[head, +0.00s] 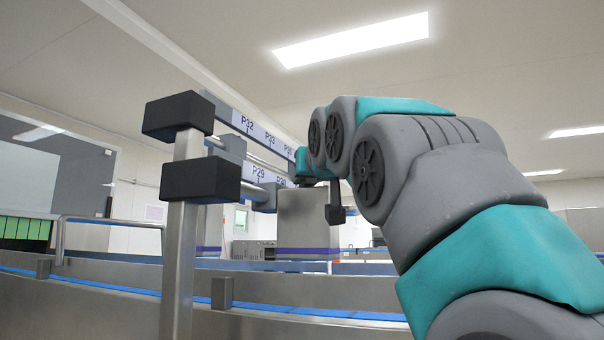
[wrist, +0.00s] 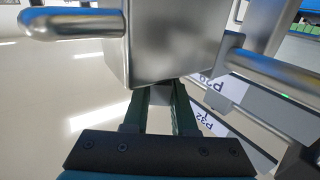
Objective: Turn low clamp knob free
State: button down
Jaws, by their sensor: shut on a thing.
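The clamp knob is mostly hidden between my fingers; only a small grey piece (wrist: 160,95) shows there in the wrist view. My gripper (wrist: 162,90) is shut on it, its two dark green fingers reaching up under a metal block (wrist: 175,45). In the head view my forearm and wrist cover most of the gripper, at the far end of the labelled rails. The upper rail (head: 263,133) reads P32, P31 and part of another label. The lower rail (head: 258,172) reads P29 and P30. I cannot make out the knob's angle.
A steel post (head: 180,255) with two black blocks (head: 200,180) stands at the near left. A metal rod (wrist: 75,22) crosses the wrist view's upper left. A conveyor with a blue strip (head: 270,307) runs across below. A grey box-shaped housing (head: 310,225) stands behind the rails.

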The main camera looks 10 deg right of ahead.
jog(key=n+y+p, duration=0.2)
jog(key=y, duration=0.1)
jog(key=n+y+p, duration=0.1)
jog(key=shift+r+g+y, duration=0.3)
jog(key=shift+r+y, duration=0.05)
jog(key=shift+y, duration=0.05)
jog(key=n+g+y+p, duration=0.2)
jog(key=n+y+p, duration=0.1)
jog(key=y+p, duration=0.1)
jog(key=shift+y, duration=0.4)
jog(key=shift+f+n+g+y+p, duration=0.15)
jog(key=shift+n+g+y+p, duration=0.95)
jog(key=shift+n+y+p, duration=0.3)
jog(key=shift+f+n+g+y, duration=0.15)
jog(key=shift+n+g+y, duration=0.15)
jog(key=shift+y, duration=0.2)
jog(key=c, duration=0.7)
grip_release()
